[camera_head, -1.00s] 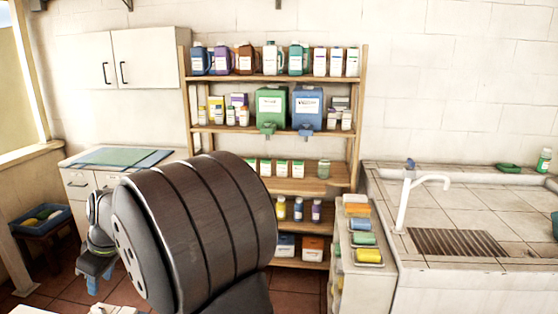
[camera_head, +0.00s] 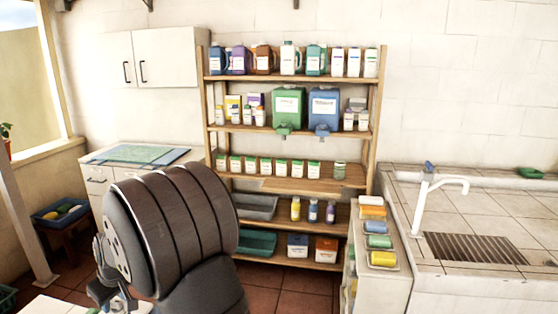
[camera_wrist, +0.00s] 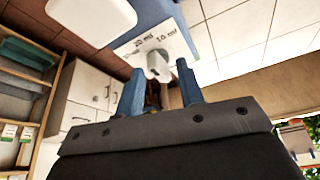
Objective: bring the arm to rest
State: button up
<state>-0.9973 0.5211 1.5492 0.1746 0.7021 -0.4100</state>
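My arm fills the lower left of the head view, its dark ribbed link in front. My gripper shows in the wrist view (camera_wrist: 160,66) as two blue fingers set apart, with a gap between them. A small white cup-like object (camera_wrist: 158,66) shows beyond the gap, near a white card (camera_wrist: 135,45) marked "25 ml" and "15 ml" on a blue surface. I see no finger contact with it. In the head view the fingers are hidden or too small to make out near the arm's lower left.
A wooden shelf (camera_head: 375,120) with bottles and boxes stands behind. A tiled washbasin counter (camera_head: 490,205) with a white tap (camera_head: 425,205) is at right, beside a narrow stand holding coloured sponges (camera_head: 383,259). A white cabinet (camera_head: 97,182) is at left.

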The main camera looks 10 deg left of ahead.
jog(key=shift+s+a+m+t+h, duration=0.15)
jog(key=shift+m+t, duration=0.35)
jog(key=shift+m, duration=0.85)
jog(key=shift+d+m+t+h, duration=0.1)
jog(key=shift+m+t+h, duration=0.3)
jog(key=shift+m, duration=0.95)
jog(key=shift+r, duration=0.3)
jog(key=v, duration=0.8)
